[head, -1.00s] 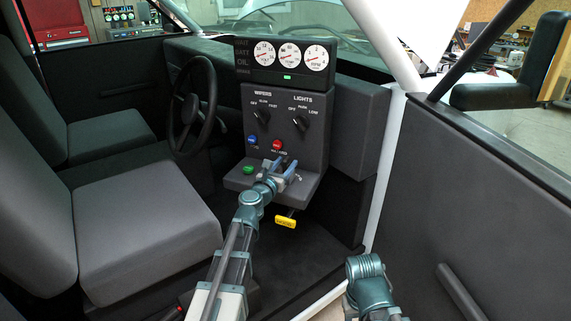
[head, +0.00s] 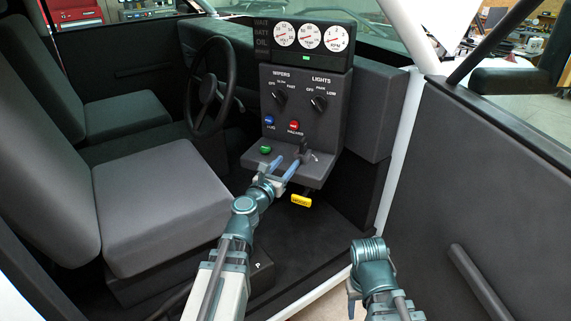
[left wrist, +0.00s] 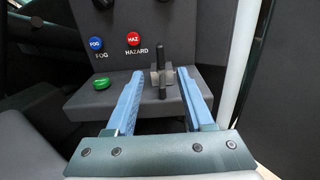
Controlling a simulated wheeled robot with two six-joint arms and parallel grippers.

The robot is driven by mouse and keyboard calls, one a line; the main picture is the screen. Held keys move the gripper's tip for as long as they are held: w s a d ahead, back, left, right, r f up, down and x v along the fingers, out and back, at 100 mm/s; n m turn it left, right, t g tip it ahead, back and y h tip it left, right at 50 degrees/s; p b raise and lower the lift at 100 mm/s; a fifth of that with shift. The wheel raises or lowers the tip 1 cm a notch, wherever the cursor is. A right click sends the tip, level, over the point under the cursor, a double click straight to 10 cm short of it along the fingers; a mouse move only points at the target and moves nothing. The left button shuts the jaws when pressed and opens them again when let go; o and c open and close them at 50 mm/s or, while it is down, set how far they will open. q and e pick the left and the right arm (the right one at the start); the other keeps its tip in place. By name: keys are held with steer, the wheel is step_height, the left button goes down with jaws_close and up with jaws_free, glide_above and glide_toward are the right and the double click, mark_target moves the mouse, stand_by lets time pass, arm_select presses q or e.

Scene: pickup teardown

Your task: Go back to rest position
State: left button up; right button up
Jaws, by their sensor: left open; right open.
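My left gripper (head: 282,168) is in front of the lower ledge of the dash panel (head: 302,108). In the left wrist view its two blue fingers (left wrist: 160,98) are spread apart and empty. A dark upright toggle lever (left wrist: 161,80) on the ledge shows between the fingertips, and I see no finger touching it. The lever also shows in the head view (head: 304,148). My right arm (head: 372,270) shows at the lower right of the head view, but its gripper fingers cannot be made out.
A green button (head: 265,150), blue fog button (head: 269,120) and red hazard button (head: 293,126) are near the gripper. A yellow hood handle (head: 301,200) hangs below the ledge. The seat (head: 160,200) is on the left, the open door (head: 490,180) on the right.

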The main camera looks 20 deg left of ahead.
stand_by(0.3)
arm_select(q)
steer(key=s+d+f+m+g+h, duration=0.2)
steer(key=s+d+f+m+g, duration=0.2)
steer(key=d+m, duration=0.35)
steer(key=s+d+f+m+g+h+p, duration=0.1)
steer(key=s+d+f+m+g, duration=0.25)
steer(key=d+m, duration=0.4)
steer(key=s+d+f+m+g+h, duration=0.2)
steer(key=s+d+f+m+g, duration=0.25)
steer(key=d+m, duration=0.3)
steer(key=s+a+f+m+g+y, duration=0.3)
steer(key=s+f+m+y, duration=0.1)
steer(key=s+m, duration=0.3)
steer(key=s+a+f+m+g+y, duration=0.3)
steer(key=s+f+m+y, duration=0.1)
steer(key=s+m, duration=0.3)
steer(key=shift+a+m+y+p, duration=0.4)
steer(key=shift+m+y, duration=0.2)
steer(key=shift+m, duration=0.15)
